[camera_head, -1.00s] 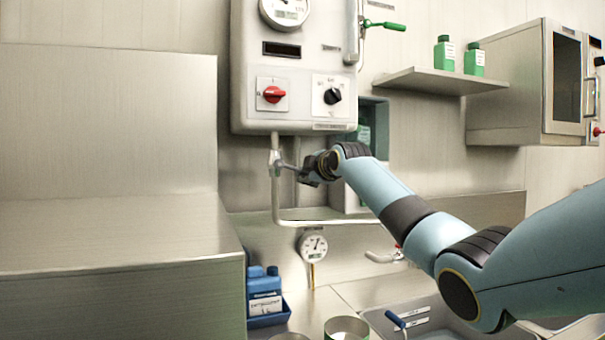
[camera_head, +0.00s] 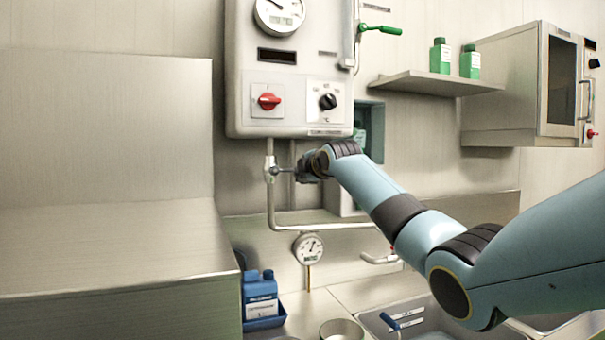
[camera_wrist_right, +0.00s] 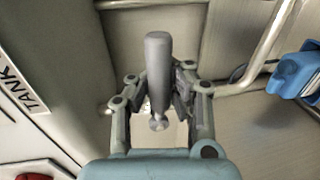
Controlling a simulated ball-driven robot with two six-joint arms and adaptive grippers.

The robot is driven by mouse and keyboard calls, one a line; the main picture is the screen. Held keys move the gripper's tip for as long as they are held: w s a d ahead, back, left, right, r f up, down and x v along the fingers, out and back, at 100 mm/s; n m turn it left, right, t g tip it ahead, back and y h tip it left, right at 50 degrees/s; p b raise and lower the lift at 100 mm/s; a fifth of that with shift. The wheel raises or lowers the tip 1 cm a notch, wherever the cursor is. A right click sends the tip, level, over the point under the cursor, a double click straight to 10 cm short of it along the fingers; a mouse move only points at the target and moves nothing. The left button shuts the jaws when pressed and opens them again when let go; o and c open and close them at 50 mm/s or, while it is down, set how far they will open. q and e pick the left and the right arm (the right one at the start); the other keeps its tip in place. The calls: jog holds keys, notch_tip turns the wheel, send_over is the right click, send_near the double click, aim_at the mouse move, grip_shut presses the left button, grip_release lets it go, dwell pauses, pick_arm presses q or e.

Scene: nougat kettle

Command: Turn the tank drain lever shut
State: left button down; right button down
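The tank drain lever shows in the right wrist view as a grey rod (camera_wrist_right: 158,60) with a rounded end and a small ball-like joint at its lower end. It stands between the two fingers of my right gripper (camera_wrist_right: 160,90), whose dark pads sit close against it on both sides. In the head view the right gripper (camera_head: 299,173) is at the drain valve (camera_head: 270,170) on the pipe under the white control box. It comes from the right and hides most of the lever there. My left gripper is not in view.
The control box (camera_head: 290,70) with red and black knobs is just above the gripper. A bent pipe (camera_head: 272,205) and a round gauge (camera_head: 308,248) are below. A steel cabinet block (camera_head: 110,240) fills the left. A blue canister (camera_head: 260,290) stands low, near a sink.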

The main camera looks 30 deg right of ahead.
jog(key=c, duration=1.7)
grip_release()
jog(key=shift+s+f, duration=0.25)
jog(key=shift+f, duration=0.1)
jog(key=o, duration=0.5)
jog(key=shift+s+a+r, duration=0.15)
jog(key=shift+s+r, duration=0.15)
jog(key=shift+r, duration=0.05)
jog(key=shift+c, duration=0.2)
jog(key=shift+o, duration=0.3)
jog(key=shift+w, duration=0.15)
jog(key=v, duration=1.1)
jog(key=shift+s, duration=0.4)
jog(key=shift+r, duration=0.15)
